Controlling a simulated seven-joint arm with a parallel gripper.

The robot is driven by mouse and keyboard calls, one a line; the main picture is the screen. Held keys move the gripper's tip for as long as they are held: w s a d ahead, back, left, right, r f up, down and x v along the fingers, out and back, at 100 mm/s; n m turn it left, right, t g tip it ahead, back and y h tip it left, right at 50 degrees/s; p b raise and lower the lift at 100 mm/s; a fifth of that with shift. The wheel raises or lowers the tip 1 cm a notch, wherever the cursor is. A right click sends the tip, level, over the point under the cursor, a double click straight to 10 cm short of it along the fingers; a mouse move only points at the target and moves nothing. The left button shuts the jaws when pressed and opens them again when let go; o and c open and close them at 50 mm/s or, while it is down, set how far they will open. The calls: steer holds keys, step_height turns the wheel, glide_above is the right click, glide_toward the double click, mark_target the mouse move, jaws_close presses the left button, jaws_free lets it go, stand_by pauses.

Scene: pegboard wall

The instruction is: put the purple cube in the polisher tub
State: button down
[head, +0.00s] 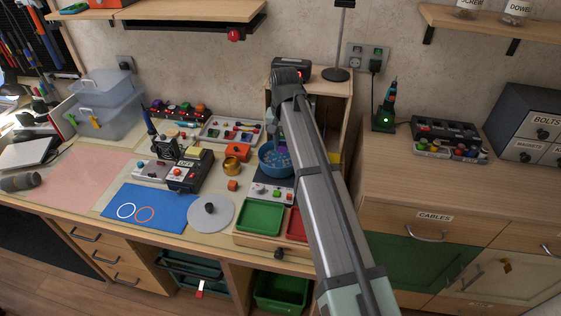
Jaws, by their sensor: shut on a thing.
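My gripper (272,124) points down there, small and partly covered by the arm. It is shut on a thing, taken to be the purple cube. The tub's right side is hidden by my arm.
A green tray (260,217) and a red tray (296,224) lie in front. A wooden shelf box (340,105) stands behind. A blue mat (150,208) lies left.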

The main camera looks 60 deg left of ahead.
steer(key=r, duration=0.2)
glide_above(279, 160)
steer(key=shift+m, duration=0.3)
steer(key=shift+d+f, duration=0.1)
steer(key=shift+f, duration=5.15)
steer(key=shift+f, duration=0.15)
steer(key=c, duration=0.9)
jaws_free()
steer(key=shift+o, duration=0.2)
step_height(279, 160, up, 12)
steer(key=shift+r, duration=0.2)
